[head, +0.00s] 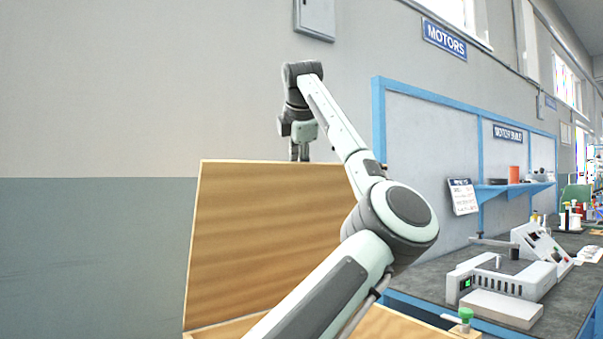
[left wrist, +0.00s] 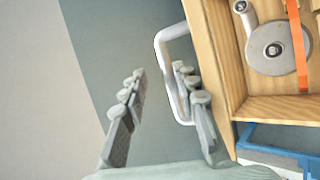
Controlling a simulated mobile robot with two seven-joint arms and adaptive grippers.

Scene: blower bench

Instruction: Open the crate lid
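The wooden crate (head: 425,325) is at the bottom of the head view. Its lid (head: 260,230) stands up, open, with its inner face toward me. A pale bar handle (left wrist: 163,50) sticks out from the lid's wooden side in the left wrist view. My left gripper (head: 300,153) points down at the lid's top edge; its fingertips are partly hidden there. In the left wrist view my left gripper (left wrist: 159,74) is open, its fingers apart. The handle appears between them, nearer the right finger; contact cannot be told. My right gripper is not in view.
The crate interior shows a round metal part (left wrist: 275,48) and an orange strap (left wrist: 298,50). To the right is a workbench (head: 565,310) with a grey-white device (head: 505,275) and a green-capped item (head: 465,317). A plain wall is at left.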

